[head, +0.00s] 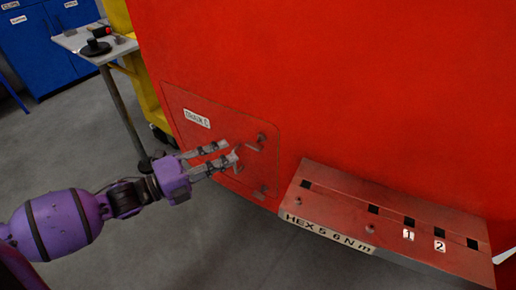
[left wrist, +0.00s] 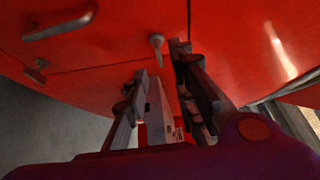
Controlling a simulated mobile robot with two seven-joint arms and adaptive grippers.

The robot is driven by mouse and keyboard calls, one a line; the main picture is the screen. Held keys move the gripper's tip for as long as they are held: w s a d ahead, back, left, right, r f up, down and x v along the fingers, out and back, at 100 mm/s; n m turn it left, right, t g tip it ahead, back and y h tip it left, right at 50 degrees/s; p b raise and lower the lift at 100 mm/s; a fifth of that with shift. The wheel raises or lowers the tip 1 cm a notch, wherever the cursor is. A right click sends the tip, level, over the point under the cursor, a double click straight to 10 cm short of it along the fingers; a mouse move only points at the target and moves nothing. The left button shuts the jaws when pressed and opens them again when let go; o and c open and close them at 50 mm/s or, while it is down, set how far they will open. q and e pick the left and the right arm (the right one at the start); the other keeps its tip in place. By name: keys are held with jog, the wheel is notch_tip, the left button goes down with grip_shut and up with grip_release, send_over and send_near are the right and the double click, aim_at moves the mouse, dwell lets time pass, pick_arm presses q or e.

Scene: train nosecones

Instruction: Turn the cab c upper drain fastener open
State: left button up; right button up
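The red drain panel (head: 215,140) labelled "DRAIN C" is set low in the red nosecone (head: 330,70). Its upper fastener (head: 262,137) is a small grey knob near the panel's upper right corner. The lower fastener (head: 264,188) sits below it. A grey handle (head: 246,148) lies between them, partly behind my fingers. My left gripper (head: 232,150) is open and empty in front of the panel. In the left wrist view, a fastener (left wrist: 157,42), apparently the upper one, shows just beyond and between the spread fingertips (left wrist: 160,62). I see no clear contact. My right gripper is not in view.
A red ledge (head: 400,205) with square holes and a "HEX 5 6 N m" label (head: 325,232) juts out at the right. A trolley (head: 85,45) with small items, a yellow stand (head: 150,95) and blue cabinets (head: 40,45) stand at upper left. Grey floor is clear below.

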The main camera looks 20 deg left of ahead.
aim_at(254, 146)
pick_arm(q)
jog(key=x, duration=0.7)
jog(key=shift+w+d, duration=0.15)
jog(key=shift+w, duration=0.15)
grip_shut()
